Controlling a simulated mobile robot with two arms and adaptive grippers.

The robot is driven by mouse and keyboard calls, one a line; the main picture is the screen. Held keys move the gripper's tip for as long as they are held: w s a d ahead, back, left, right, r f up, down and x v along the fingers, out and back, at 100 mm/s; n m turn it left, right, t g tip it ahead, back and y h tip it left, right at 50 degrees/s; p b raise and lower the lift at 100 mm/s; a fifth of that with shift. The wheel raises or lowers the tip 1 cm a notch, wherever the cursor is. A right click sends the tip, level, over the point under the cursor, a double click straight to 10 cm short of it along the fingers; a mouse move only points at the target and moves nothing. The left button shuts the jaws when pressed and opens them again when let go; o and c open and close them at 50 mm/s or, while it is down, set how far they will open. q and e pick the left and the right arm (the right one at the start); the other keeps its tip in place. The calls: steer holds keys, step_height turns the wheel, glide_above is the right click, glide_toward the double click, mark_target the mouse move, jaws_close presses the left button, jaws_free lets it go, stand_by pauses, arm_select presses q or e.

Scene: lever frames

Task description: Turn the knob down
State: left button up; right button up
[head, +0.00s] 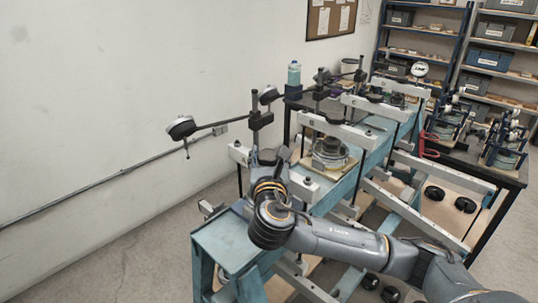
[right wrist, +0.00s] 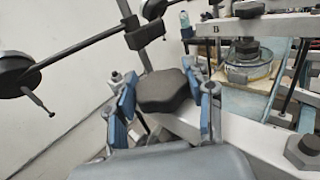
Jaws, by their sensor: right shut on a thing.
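The knob (right wrist: 163,92) is dark and many-sided, and sits on the nearest lever frame's pale crossbar. In the right wrist view it lies between the blue pads of my right gripper (right wrist: 160,103), which is shut on it. In the head view my right gripper (head: 272,160) is at the near end of the row of frames, and the wrist and fingers hide most of the knob and what is under it. A long lever (head: 218,125) with a round dark end (head: 181,127) reaches left from a post by the gripper. My left gripper is not in view.
A second frame (head: 345,133) stands just behind, with a round clear dish (head: 330,153) below its knob. Another frame (head: 380,107) and a bottle (head: 294,73) are farther back. A teal bench (head: 226,236) carries the frames. The wall is close on the left.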

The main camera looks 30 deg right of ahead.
mark_target(269, 154)
steer(key=m+g+h, duration=0.3)
steer(key=h, duration=0.1)
steer(key=shift+a+m+h, duration=0.1)
steer(key=shift+m+h, duration=0.3)
steer(key=m+g+h, duration=0.3)
steer(key=g, duration=0.2)
steer(key=shift+m, duration=0.3)
steer(key=m+g+h, duration=0.1)
steer(key=m+g, duration=0.1)
steer(key=g, duration=0.1)
steer(key=m+g+h, duration=0.1)
steer(key=m+g, duration=0.1)
steer(key=g, duration=0.2)
steer(key=shift+m+g+b, duration=0.3)
steer(key=shift+m+g, duration=1.4)
steer(key=shift+g, duration=0.7)
steer(key=shift+m+g+y, duration=0.3)
steer(key=o, duration=1.2)
step_height(269, 154, up, 10)
steer(key=shift+r, duration=0.1)
